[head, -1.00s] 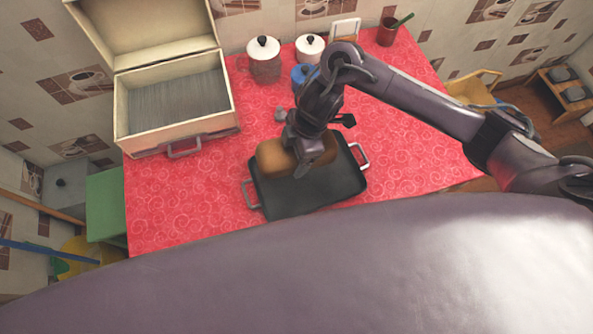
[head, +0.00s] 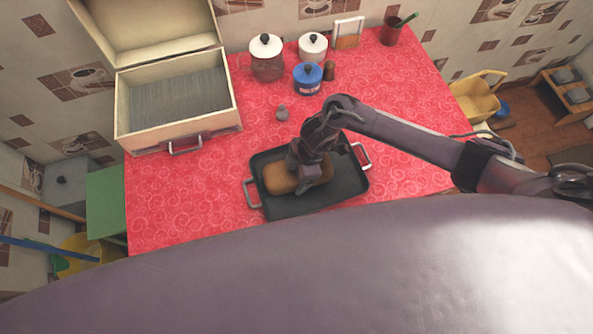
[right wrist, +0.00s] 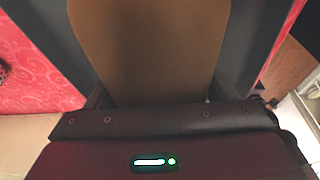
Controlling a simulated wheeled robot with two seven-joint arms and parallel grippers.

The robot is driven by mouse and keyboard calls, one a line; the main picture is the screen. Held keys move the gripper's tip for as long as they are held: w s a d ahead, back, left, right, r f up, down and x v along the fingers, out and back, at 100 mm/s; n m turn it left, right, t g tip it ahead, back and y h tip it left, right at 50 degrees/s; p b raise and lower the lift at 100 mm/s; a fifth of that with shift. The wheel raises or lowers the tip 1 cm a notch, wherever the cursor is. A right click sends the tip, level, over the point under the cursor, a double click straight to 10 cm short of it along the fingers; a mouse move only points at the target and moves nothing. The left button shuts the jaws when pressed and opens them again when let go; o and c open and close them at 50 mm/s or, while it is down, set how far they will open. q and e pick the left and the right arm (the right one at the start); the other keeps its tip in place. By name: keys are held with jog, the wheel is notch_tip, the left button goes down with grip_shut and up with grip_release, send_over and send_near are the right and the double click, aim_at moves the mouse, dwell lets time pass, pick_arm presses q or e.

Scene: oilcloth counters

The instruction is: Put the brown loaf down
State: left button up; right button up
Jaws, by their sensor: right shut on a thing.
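The brown loaf (head: 279,179) lies within the outline of the dark roasting tray (head: 338,191) in the head view. I cannot tell whether its underside touches the tray floor. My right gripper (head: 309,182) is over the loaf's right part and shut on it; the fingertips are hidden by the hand. In the right wrist view the loaf (right wrist: 150,50) fills the middle, with the dark tray (right wrist: 245,45) on both sides. My left gripper is not in view.
The tray has a metal handle at each end and stands on the red patterned counter (head: 185,210). An open case (head: 180,100) stands at the back left. The counter's left front is clear.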

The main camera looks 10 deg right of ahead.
jog(key=o, duration=1.3)
jog(key=shift+f, duration=0.1)
jog(key=v, duration=1.2)
jog(key=shift+s, duration=0.15)
